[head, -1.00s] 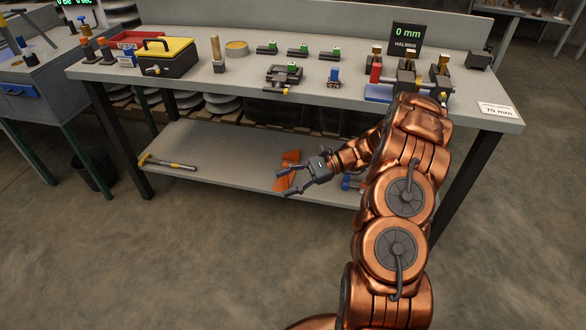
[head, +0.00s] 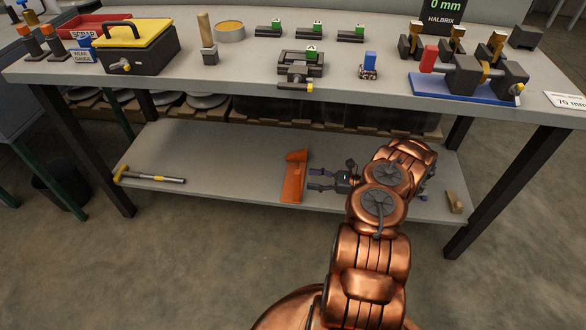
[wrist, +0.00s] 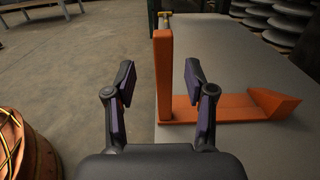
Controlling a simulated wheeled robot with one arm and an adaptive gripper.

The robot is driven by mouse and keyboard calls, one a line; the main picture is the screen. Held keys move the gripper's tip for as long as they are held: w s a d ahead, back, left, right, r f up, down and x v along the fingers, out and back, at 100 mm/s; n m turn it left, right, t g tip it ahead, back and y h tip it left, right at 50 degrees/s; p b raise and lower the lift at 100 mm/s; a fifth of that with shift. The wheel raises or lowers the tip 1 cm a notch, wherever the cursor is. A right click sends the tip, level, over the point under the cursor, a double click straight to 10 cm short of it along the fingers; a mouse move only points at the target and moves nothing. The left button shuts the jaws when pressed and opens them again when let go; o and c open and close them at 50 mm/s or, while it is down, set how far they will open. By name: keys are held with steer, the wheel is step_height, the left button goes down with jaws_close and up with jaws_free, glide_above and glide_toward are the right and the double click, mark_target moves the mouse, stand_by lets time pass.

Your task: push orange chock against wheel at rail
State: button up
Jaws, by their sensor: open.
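The orange chock (head: 292,180) lies on the lower shelf of the bench, near its middle. In the wrist view the orange chock (wrist: 225,108) shows an upright plate at left and a flat part running right to a wedge-shaped end. My gripper (head: 312,181) is just right of the chock, reaching in low over the shelf. Its fingers are open, and in the wrist view the gripper (wrist: 159,78) has the upright plate ahead, between and beyond its fingertips. Contact cannot be told. I cannot make out a wheel at a rail.
A hammer (head: 150,177) lies at the left of the lower shelf (head: 225,170), with bare shelf between it and the chock. A small wooden block (head: 454,202) sits at the right end. A yellow-lidded toolbox (head: 135,46) and several fixtures stand on the bench top.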

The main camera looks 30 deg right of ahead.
steer(key=b+x, duration=0.1)
steer(key=x, duration=0.6)
steer(key=shift+w+r+b, duration=0.2)
steer(key=shift+r+b, duration=0.05)
steer(key=shift+b, duration=0.1)
jaws_close()
stand_by(0.5)
